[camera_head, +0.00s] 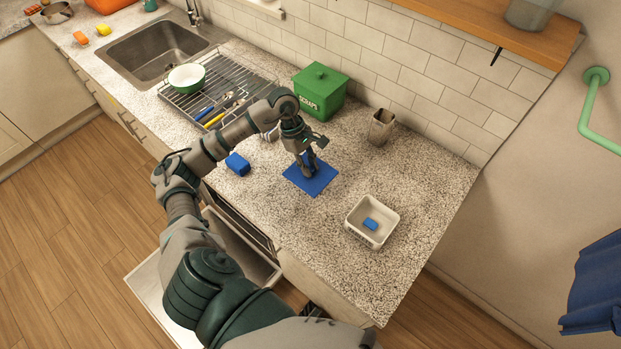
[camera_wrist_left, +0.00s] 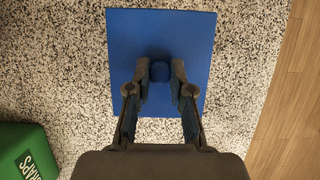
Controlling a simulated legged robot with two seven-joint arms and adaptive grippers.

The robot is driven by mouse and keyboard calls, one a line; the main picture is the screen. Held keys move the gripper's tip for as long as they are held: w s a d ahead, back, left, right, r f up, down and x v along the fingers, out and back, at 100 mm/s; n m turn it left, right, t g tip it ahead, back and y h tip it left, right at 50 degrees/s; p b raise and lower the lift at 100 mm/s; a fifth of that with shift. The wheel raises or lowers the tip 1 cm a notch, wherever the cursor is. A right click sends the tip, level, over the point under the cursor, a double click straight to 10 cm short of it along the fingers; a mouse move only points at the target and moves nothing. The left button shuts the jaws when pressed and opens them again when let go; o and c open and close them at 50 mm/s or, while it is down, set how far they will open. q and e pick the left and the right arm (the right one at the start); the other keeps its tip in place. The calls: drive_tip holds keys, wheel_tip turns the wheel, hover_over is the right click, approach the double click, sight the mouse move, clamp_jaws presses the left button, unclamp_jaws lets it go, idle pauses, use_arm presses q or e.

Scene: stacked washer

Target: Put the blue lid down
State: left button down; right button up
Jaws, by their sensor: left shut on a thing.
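The blue lid (camera_head: 311,183) is a flat blue square at the middle of the counter. In the left wrist view the lid (camera_wrist_left: 192,35) shows from above, with a small blue knob (camera_wrist_left: 160,71) between the fingers. My left gripper (camera_head: 306,172) points down over the lid and is shut on this knob; it also shows in the left wrist view (camera_wrist_left: 160,75). The lid looks level and is at or very near the counter surface; I cannot tell whether it touches. My right gripper is not in view.
A white tub (camera_head: 356,216) with a blue block (camera_head: 370,224) inside stands to the right. A blue block (camera_head: 237,163) lies left of the lid. A green scraps bin (camera_head: 320,92) and a beige holder (camera_head: 382,127) stand behind. Speckled counter (camera_head: 420,180) is free at the right.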

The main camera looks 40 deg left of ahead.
use_arm(q)
wheel_tip(320, 180, down, 5)
drive_tip(key=shift+f, duration=0.35)
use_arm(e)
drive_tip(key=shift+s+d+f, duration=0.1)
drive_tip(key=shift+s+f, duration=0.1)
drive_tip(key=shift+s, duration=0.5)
use_arm(q)
drive_tip(key=c, duration=1.4)
unclamp_jaws()
drive_tip(key=o, duration=0.4)
drive_tip(key=shift+c, duration=0.2)
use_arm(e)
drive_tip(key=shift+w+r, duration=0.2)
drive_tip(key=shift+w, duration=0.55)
